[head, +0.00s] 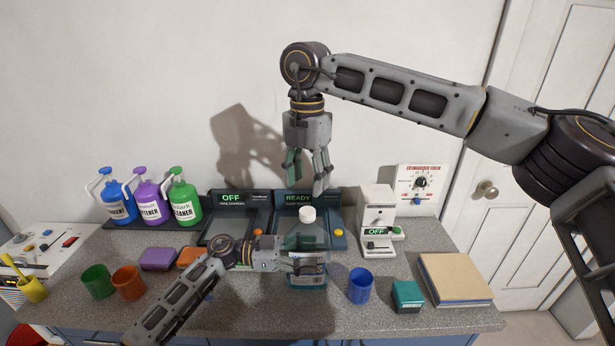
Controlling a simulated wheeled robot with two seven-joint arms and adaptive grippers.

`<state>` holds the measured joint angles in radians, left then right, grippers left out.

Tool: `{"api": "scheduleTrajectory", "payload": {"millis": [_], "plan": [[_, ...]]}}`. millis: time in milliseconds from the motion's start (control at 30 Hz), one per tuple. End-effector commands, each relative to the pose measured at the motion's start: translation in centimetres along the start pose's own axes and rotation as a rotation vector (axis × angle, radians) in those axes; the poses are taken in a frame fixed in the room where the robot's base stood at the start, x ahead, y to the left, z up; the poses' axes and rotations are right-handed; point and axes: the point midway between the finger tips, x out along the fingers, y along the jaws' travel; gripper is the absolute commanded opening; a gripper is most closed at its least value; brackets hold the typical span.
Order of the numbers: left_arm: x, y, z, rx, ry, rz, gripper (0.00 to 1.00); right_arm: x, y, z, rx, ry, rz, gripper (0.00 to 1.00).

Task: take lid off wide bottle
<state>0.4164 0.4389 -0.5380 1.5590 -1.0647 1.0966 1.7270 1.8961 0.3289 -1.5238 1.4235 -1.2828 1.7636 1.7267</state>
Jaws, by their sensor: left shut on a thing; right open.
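The wide bottle (308,241) stands upright on the counter, a clear teal body with a white lid (307,214) on its neck. My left gripper (305,262) comes in from the left and is shut on the bottle's body, hiding part of its lower half. My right gripper (307,177) points down from above, open and empty, with its fingertips a little above the lid and apart from it.
A dark READY station (335,240) is behind the bottle. A white dispenser (376,212), blue cup (360,286), teal box (407,296) and book (456,277) stand to the right.

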Motion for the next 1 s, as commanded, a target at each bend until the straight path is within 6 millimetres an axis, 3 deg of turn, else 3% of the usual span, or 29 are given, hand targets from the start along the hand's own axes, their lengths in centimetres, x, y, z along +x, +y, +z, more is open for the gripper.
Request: {"api": "scheduleTrajectory", "payload": {"millis": [1000], "plan": [[-0.02, -0.01, 0.02, 0.000, 0.000, 0.000, 0.00, -0.04, -0.01, 0.06, 0.816, 0.000, 0.001, 0.51]]}}
